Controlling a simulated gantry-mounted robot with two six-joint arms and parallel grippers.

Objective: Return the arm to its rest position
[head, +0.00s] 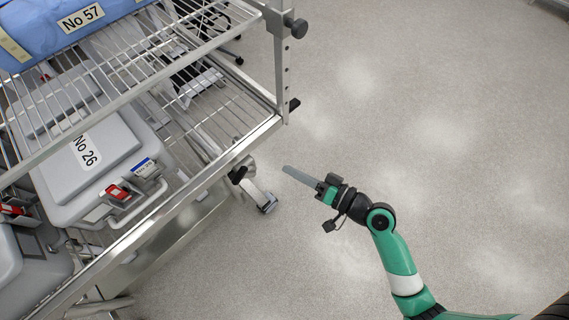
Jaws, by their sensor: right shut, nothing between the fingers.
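My right gripper (301,177) is on the end of the green arm that comes in from the lower right. It is shut and empty, its fingers pointing left toward the rack. It hangs over bare floor, apart from the rack's right end. My left gripper is not in view.
A wire rack (205,180) on castors fills the left side. A grey case (85,165) labelled No 26 sits on its lower shelf. A blue wrapped pack (50,25) labelled No 57 lies on the upper shelf. The floor (430,110) to the right is clear.

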